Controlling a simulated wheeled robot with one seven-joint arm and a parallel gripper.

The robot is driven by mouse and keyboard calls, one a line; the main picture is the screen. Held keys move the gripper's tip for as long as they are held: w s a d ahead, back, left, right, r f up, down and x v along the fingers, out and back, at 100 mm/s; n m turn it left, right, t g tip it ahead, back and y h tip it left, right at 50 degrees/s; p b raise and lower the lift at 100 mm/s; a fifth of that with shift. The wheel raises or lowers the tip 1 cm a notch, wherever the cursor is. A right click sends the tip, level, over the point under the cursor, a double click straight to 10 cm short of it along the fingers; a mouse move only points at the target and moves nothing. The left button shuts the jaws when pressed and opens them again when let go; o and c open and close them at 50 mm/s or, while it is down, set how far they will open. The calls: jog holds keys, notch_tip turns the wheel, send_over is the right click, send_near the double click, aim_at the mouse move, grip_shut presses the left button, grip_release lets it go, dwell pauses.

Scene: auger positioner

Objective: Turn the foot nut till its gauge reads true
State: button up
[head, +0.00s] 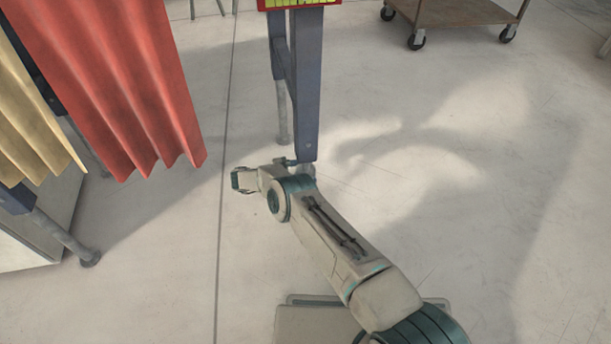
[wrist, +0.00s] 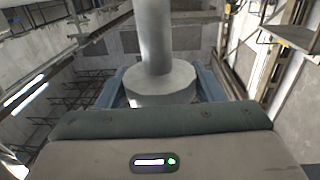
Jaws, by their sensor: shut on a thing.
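A grey upright leg (wrist: 155,35) meets a wide, faceted grey foot nut (wrist: 161,84) in the wrist view. In the head view my arm reaches the foot of a blue stand (head: 307,85). A grey leg (head: 283,115) shows behind its post. The nut and the grip on it are hidden there. I cannot make out a gauge or its reading.
A red curtain (head: 120,85) and a yellow one (head: 30,115) hang at left, close to the arm. A brown wheeled cart (head: 455,14) stands at the back right. The pale floor (head: 500,190) to the right is clear.

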jog(key=shift+d+m+g+b, duration=0.1)
jog(key=shift+m+g+b, duration=0.8)
jog(key=shift+g+b, duration=0.45)
jog(key=o, duration=1)
jog(key=shift+d+f, duration=0.1)
jog(key=shift+r+n+t+p, duration=0.25)
jog(key=shift+n+t+p, duration=0.4)
jog(key=shift+p, duration=0.6)
jog(key=n+t+p, duration=0.1)
jog(key=t+p, duration=0.1)
jog(key=shift+n+t+p, duration=0.25)
jog(key=shift+t+p, duration=0.15)
